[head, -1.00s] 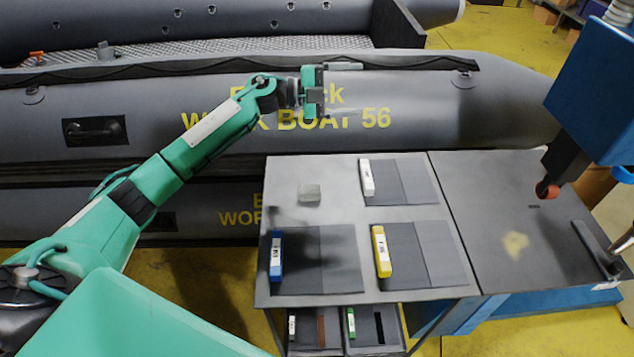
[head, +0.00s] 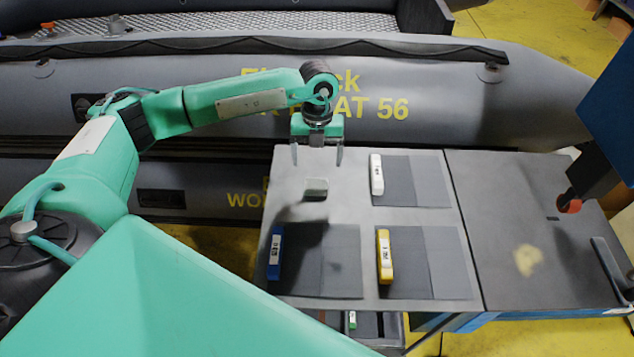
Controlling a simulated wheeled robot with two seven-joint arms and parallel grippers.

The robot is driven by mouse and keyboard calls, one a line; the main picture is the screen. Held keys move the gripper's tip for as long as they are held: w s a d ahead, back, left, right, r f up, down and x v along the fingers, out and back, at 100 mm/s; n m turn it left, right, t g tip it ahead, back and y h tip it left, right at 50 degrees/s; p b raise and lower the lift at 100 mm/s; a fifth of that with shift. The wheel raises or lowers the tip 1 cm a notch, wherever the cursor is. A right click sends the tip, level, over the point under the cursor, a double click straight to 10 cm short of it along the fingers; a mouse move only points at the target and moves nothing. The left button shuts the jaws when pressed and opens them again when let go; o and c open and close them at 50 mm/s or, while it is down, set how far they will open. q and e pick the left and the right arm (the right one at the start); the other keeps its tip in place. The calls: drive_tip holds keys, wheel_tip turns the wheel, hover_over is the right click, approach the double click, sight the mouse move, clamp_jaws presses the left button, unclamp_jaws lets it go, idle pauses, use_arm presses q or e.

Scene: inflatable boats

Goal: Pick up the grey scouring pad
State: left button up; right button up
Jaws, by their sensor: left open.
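My right gripper is not in view.
A dark panel (head: 530,220) adjoins at right. A grey inflatable boat (head: 450,110) stands behind.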

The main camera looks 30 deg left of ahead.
sight(316, 183)
use_arm(q)
drive_tip(key=f, duration=0.1)
drive_tip(key=f+p, duration=0.1)
drive_tip(key=f, duration=0.1)
drive_tip(key=shift+s+d+f, duration=0.1)
drive_tip(key=shift+s+f, duration=0.1)
drive_tip(key=shift+f, duration=0.05)
drive_tip(key=shift+s+f, duration=0.1)
drive_tip(key=shift+f, duration=0.15)
drive_tip(key=f, duration=0.1)
drive_tip(key=f+p, duration=0.2)
drive_tip(key=f, duration=0.1)
drive_tip(key=shift+s+d, duration=0.1)
drive_tip(key=shift+s, duration=0.2)
drive_tip(key=shift+f, duration=0.2)
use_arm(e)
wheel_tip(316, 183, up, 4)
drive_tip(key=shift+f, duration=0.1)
use_arm(q)
drive_tip(key=c, duration=1.1)
